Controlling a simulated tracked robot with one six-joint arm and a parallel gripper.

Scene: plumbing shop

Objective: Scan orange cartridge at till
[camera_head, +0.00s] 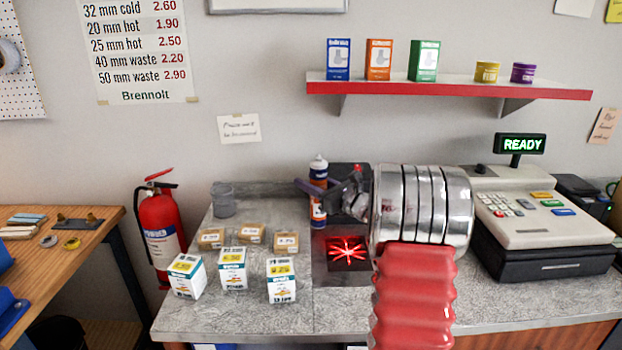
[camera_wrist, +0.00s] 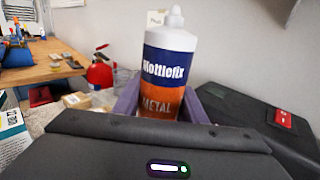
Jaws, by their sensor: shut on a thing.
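The orange cartridge (camera_head: 318,208) is a bottle with a white cap and a blue and orange label.
Small brown boxes (camera_head: 252,233) and white cartons (camera_head: 232,268) stand left of the scanner. A grey cup (camera_head: 223,200) is behind them. A shelf (camera_head: 450,90) with boxes and tubs hangs above. A red fire extinguisher (camera_head: 160,225) stands left of the counter.

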